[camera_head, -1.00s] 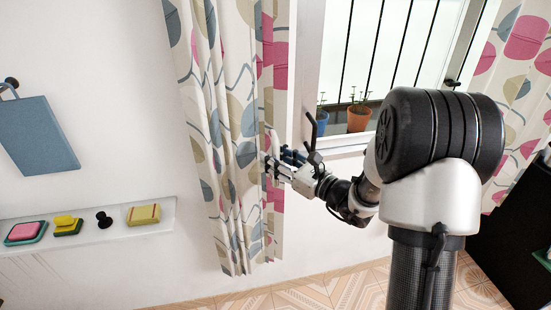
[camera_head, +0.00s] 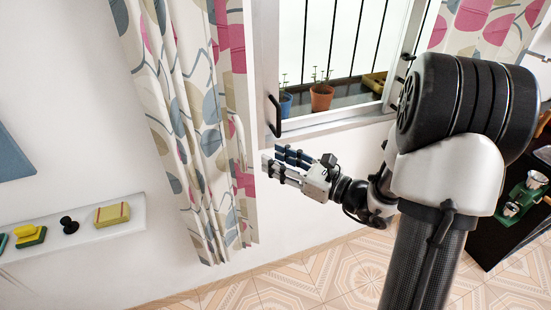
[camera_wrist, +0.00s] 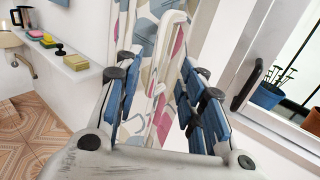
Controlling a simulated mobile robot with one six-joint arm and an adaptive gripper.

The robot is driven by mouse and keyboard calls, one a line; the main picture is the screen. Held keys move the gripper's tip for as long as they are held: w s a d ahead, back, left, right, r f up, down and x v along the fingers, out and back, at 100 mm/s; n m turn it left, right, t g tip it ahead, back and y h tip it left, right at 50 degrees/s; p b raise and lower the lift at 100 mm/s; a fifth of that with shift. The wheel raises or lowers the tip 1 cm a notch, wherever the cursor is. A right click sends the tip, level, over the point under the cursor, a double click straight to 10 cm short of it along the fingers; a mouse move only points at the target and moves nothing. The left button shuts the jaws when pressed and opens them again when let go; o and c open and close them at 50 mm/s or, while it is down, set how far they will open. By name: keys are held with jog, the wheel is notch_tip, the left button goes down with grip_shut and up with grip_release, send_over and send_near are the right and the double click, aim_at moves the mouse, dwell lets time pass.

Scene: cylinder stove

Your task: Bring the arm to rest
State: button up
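My gripper (camera_head: 274,158) is at the end of my bent arm, in front of the wall below the window. In the wrist view (camera_wrist: 160,68) its two blue-padded fingers stand wide apart, with nothing held between them. The patterned curtain (camera_head: 195,130) hangs just left of the fingertips in the head view. The curtain (camera_wrist: 152,45) shows beyond and between the fingers in the wrist view, along with a white curved strip (camera_wrist: 166,45). I cannot tell how far the fingertips are from either.
The window frame (camera_head: 330,130) with a black handle (camera_head: 274,115) is just above my gripper. Flowerpots (camera_head: 321,97) stand beyond it. A wall shelf (camera_head: 120,232) with sponges is at left. A dark counter with a green machine (camera_head: 524,194) is at right. Tiled floor below looks clear.

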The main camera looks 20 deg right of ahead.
jog(key=s+a+r+n+g, duration=0.2)
jog(key=s+a+n+g, duration=1.1)
jog(key=s+a+n, duration=0.4)
jog(key=s+d+f+n+h, duration=0.25)
jog(key=s+n+h, duration=0.25)
jog(key=s+n, duration=0.3)
jog(key=s+d+r+n+t+h, duration=0.1)
jog(key=d+r+n+t+h, duration=0.1)
jog(key=d, duration=0.5)
jog(key=r+n+h, duration=0.1)
jog(key=n+h, duration=0.1)
jog(key=h, duration=0.1)
jog(key=shift+d+t, duration=0.35)
jog(key=shift+t, duration=0.05)
jog(key=shift+s+r, duration=0.1)
jog(key=shift+c, duration=0.4)
